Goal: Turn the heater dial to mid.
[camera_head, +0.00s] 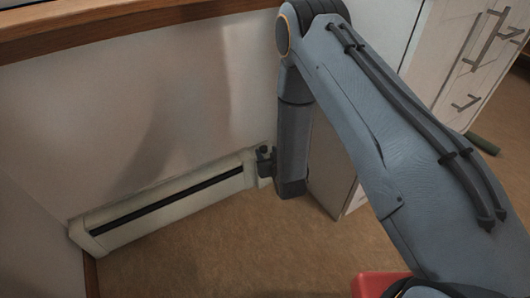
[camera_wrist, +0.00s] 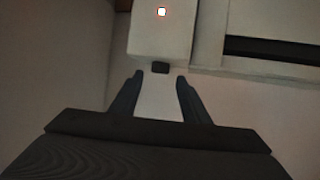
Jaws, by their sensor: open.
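The heater (camera_head: 165,205) is a long, low cream unit with a dark slot, set along the foot of the wall in the head view. Its end shows in the wrist view (camera_wrist: 178,36). A small dark knob, which looks like the dial (camera_wrist: 160,67), sticks out there just beyond my fingertips. My gripper (camera_wrist: 160,77) is open, one finger on each side of the line to the dial, with nothing held. In the head view my gripper (camera_head: 264,162) is at the heater's right end, where the dial cannot be made out. The dial's setting cannot be read.
A white cabinet (camera_head: 345,185) with metal handles stands to the right of my arm. A wooden ledge (camera_head: 130,30) runs above the wall. The brown floor (camera_head: 230,255) in front of the heater is clear.

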